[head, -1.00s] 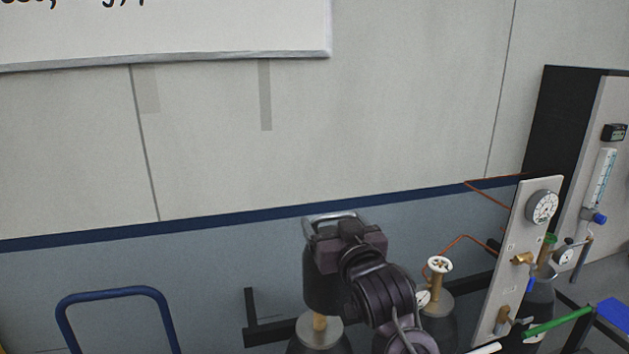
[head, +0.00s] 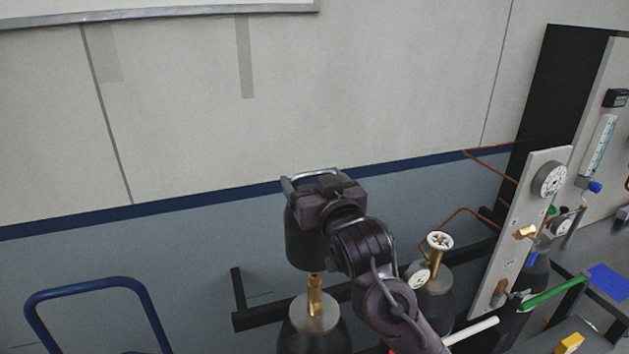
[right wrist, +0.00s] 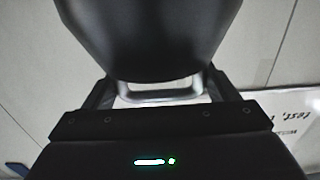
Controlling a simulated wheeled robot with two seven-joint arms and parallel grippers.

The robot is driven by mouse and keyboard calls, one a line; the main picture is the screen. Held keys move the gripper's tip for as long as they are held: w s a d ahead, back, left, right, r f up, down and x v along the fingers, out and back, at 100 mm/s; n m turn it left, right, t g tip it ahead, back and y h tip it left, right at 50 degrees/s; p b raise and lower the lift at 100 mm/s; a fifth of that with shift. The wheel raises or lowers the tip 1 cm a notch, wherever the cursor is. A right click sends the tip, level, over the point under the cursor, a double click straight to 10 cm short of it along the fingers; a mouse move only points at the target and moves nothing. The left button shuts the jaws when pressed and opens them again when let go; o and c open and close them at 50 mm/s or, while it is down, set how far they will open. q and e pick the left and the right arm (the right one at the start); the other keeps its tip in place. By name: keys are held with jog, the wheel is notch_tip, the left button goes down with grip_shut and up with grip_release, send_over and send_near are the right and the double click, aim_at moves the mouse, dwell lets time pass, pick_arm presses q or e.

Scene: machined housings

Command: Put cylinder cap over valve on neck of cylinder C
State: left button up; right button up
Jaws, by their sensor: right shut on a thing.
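The cylinder cap (head: 300,243) is a dark grey cup, held upright by my right gripper (head: 310,182). In the right wrist view, the cap (right wrist: 150,40) fills the top middle, blurred, beyond the gripper (right wrist: 158,92). Directly below the cap in the head view, a brass valve (head: 315,297) stands on the pale round neck (head: 313,314) of a dark cylinder (head: 300,341). The cap's lower rim is at about the top of the valve in the picture; contact cannot be told. No letter shows on this cylinder. My left gripper is not in view.
Another dark cylinder (head: 432,303) with a white handwheel (head: 440,242) and a gauge stands to the right. A gauge panel (head: 525,230) stands beyond it. A black wall rail (head: 262,317) runs behind the cylinders. A blue tubular handle (head: 88,284) is at lower left.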

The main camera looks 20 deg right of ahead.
jog(key=shift+f+b, duration=0.5)
jog(key=shift+f, duration=0.2)
jog(key=shift+s+f+b, duration=0.15)
jog(key=shift+f+b, duration=0.15)
jog(key=shift+f, duration=0.4)
pick_arm(q)
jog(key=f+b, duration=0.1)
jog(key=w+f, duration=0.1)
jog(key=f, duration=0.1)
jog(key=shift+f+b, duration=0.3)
jog(key=shift+b, duration=0.1)
pick_arm(e)
notch_tip(320, 180, down, 2)
jog(key=shift+f, duration=0.1)
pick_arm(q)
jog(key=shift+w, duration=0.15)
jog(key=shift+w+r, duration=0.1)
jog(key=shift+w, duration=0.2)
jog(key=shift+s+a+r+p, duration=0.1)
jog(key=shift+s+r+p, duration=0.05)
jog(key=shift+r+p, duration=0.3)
